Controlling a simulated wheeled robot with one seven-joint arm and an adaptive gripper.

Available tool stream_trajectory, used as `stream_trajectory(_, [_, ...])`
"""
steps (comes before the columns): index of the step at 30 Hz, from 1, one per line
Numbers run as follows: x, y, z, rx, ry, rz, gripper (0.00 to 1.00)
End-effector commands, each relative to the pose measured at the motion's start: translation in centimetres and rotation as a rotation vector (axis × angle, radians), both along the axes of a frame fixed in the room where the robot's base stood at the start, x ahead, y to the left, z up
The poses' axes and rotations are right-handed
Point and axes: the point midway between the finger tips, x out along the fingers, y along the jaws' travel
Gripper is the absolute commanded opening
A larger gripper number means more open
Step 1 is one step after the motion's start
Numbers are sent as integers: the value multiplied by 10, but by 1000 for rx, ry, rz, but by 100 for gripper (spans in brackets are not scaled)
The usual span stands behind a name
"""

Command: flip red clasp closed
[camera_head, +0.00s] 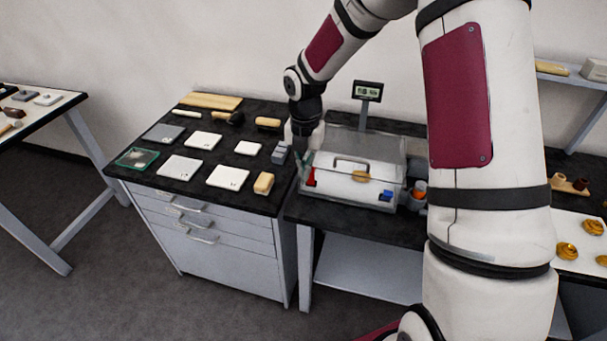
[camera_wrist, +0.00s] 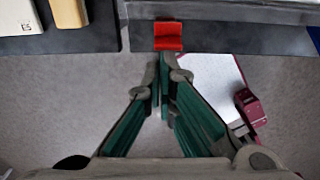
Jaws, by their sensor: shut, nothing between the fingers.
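The red clasp (camera_wrist: 168,36) shows in the wrist view at the top middle, at the edge of the dark bench top. In the head view it is a small red patch (camera_head: 311,177) at the left front of a clear-lidded box (camera_head: 350,186). My gripper (camera_wrist: 162,62) is shut and empty, its green fingers just below the clasp in the wrist view. I cannot tell whether they touch it. In the head view my gripper (camera_head: 301,160) is beside the box's left end, its tips partly hidden.
A blue patch (camera_head: 387,197) is at the box's right front. A small display (camera_head: 367,91) stands behind it. Grey blocks (camera_head: 280,153) and white tiles (camera_head: 229,177) lie on the left cabinet. The floor in front is clear.

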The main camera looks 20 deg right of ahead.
Motion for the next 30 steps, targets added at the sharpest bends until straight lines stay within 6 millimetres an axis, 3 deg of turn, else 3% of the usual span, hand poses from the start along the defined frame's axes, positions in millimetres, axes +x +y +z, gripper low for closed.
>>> stream_trajectory(30, [3, -2, 17, -1, -1, 0, 0])
